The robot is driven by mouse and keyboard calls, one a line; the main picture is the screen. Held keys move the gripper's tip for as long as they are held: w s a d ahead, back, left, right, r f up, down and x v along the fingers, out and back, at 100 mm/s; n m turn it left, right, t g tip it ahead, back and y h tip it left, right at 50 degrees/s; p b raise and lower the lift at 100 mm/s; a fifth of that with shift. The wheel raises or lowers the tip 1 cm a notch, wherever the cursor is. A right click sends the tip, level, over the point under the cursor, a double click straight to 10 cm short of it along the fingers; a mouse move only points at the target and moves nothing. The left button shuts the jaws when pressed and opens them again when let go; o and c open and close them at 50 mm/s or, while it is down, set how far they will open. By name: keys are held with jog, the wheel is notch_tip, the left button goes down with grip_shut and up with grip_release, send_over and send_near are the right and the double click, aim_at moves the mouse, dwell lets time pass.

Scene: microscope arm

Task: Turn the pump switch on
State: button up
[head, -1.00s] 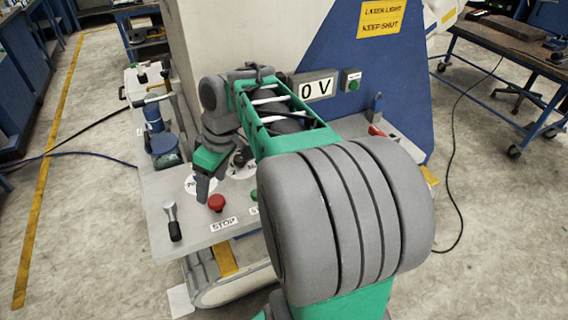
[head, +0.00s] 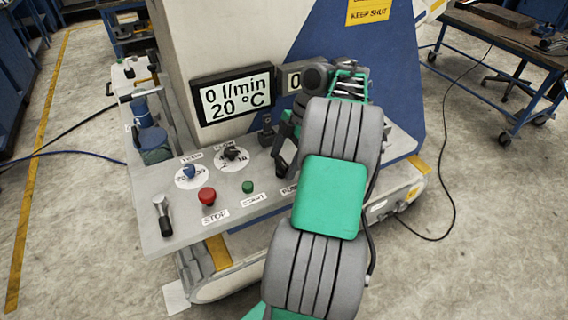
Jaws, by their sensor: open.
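A label that seems to read PUMP (head: 289,189) lies on the grey control panel (head: 240,200), partly covered by my arm. The pump switch itself cannot be made out; my gripper and arm hide the area around the label. My gripper (head: 281,168) is open, pointing down just above and behind the label. It is seen from the side, and whether it touches anything cannot be told. The display (head: 236,95) above the panel reads 0 l/min and 20 °C.
Left of my gripper are a green START button (head: 247,187), a red STOP button (head: 207,195), a blue knob (head: 189,171) and a black knob (head: 231,153). A dark upright lever (head: 266,131) stands close behind.

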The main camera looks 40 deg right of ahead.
jog(key=c, duration=1.4)
